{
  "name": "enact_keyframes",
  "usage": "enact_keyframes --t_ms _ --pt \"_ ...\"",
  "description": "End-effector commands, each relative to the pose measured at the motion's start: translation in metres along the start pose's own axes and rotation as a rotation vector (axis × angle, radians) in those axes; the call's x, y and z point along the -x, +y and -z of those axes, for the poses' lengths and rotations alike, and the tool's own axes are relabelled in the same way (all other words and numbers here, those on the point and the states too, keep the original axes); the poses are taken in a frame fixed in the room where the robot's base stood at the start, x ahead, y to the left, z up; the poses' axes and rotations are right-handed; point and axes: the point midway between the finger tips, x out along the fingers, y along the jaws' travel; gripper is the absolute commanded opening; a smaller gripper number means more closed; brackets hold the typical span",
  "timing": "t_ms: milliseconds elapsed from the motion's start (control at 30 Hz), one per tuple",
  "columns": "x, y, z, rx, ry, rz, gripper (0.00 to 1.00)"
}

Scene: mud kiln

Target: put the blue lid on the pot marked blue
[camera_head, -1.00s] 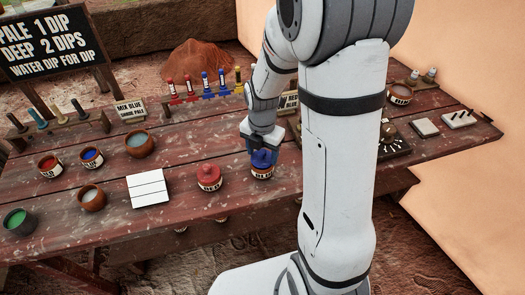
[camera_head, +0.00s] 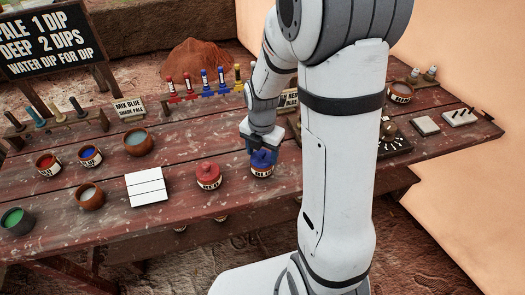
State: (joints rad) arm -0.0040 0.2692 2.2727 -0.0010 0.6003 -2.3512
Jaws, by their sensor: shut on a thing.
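The blue lid (camera_head: 262,159) is on top of the small red-brown pot (camera_head: 261,171) with a white label, at the front middle of the table. The label's lettering is too small to read fully. My gripper (camera_head: 262,147) points down over this pot and is shut on the lid's top. The lid looks seated at the pot's mouth, though I cannot tell whether it is fully flush. A similar pot with a red lid (camera_head: 207,172) stands just to the left.
A white ruled card (camera_head: 147,188) lies left of the red-lidded pot. Open pots of red paint (camera_head: 47,165), blue paint (camera_head: 90,157) and green paint (camera_head: 17,221) stand farther left. A rack of coloured tubes (camera_head: 206,84) stands behind. My arm hides the table's right middle.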

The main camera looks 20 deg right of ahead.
Motion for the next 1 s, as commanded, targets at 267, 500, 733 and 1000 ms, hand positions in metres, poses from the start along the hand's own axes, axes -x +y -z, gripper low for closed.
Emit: enact_keyframes --t_ms 267,500,733,1000 --pt "-0.0003 0.0002 0.0001 0.001 0.000 0.000 0.65" --pt "-0.0003 0.0003 0.0002 0.001 0.000 0.000 0.84" --pt "-0.0004 0.0003 0.0003 0.001 0.000 0.000 0.90" --pt "-0.0003 0.0004 0.0004 0.001 0.000 0.000 1.00"
